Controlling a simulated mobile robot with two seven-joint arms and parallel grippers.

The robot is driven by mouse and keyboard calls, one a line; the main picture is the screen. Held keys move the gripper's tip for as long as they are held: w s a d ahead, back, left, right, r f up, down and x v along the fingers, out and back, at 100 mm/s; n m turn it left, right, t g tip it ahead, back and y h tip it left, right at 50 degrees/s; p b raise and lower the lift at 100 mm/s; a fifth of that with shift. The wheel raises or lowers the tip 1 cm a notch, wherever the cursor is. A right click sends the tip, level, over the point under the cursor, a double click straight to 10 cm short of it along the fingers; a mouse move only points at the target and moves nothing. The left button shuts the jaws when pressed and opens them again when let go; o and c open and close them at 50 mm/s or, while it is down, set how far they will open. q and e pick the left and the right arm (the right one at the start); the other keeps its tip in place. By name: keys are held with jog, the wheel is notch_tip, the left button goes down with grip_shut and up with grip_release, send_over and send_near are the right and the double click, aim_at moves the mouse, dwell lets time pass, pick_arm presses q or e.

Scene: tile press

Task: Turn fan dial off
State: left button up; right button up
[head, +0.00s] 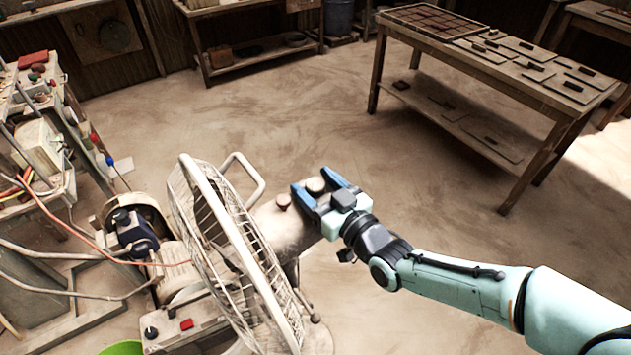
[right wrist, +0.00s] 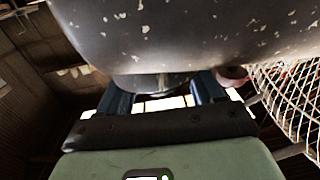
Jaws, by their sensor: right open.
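The fan has a round wire cage (head: 232,245) and a worn grey body (head: 268,222) behind it. A round grey dial (head: 315,186) sits on the fan body, and a dark red knob (head: 283,201) stands nearer the cage. My right gripper (head: 314,180) is open, with its blue fingers on either side of the grey dial; I cannot tell whether they touch it. In the right wrist view the chipped grey body (right wrist: 190,30) fills the top, and the dial's rim (right wrist: 150,84) shows between the fingers. The reddish knob (right wrist: 233,76) is at the right. My left gripper is not in view.
A cluttered bench (head: 35,190) with cables stands at the left, close to the fan. A wooden table (head: 440,55) with a tile tray and flat plates stands at the upper right. The floor between is clear.

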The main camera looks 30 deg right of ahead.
jog(key=shift+w, duration=0.25)
jog(key=c, duration=1)
jog(key=shift+o, duration=0.2)
